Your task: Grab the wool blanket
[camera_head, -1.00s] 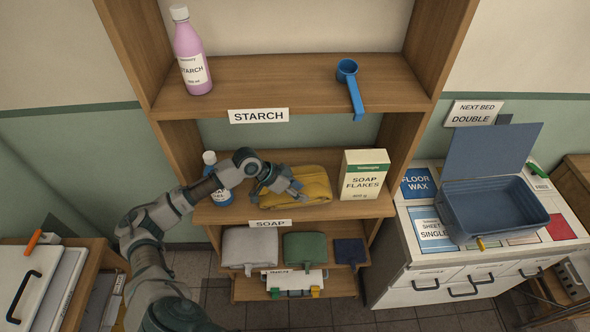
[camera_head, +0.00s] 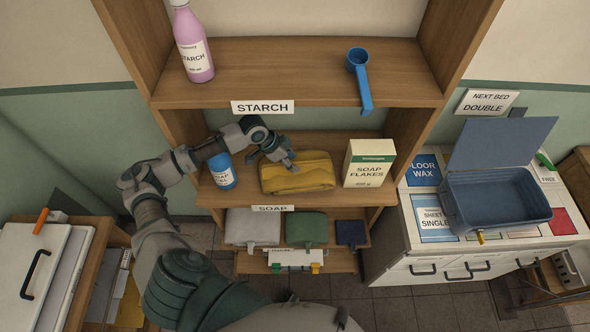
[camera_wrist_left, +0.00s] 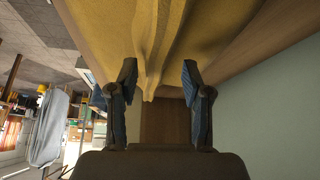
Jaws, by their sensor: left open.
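A folded yellow blanket (camera_head: 298,179) lies on the shelf labelled SOAP, between a blue bottle (camera_head: 221,172) and a box of soap flakes (camera_head: 368,163). I take it for the wool blanket, though no label on it shows. My left gripper (camera_head: 288,163) is over the blanket's back left part, fingers pointing at it. In the left wrist view my left gripper (camera_wrist_left: 158,69) is open, and a raised fold of the yellow blanket (camera_wrist_left: 146,40) runs between and past its two fingers. Whether they touch the cloth I cannot tell. My right gripper is out of view.
Grey (camera_head: 253,226), green (camera_head: 306,228) and navy (camera_head: 351,233) folded cloths lie on the shelf below. A blue open bin (camera_head: 497,205) sits on the right cabinet.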

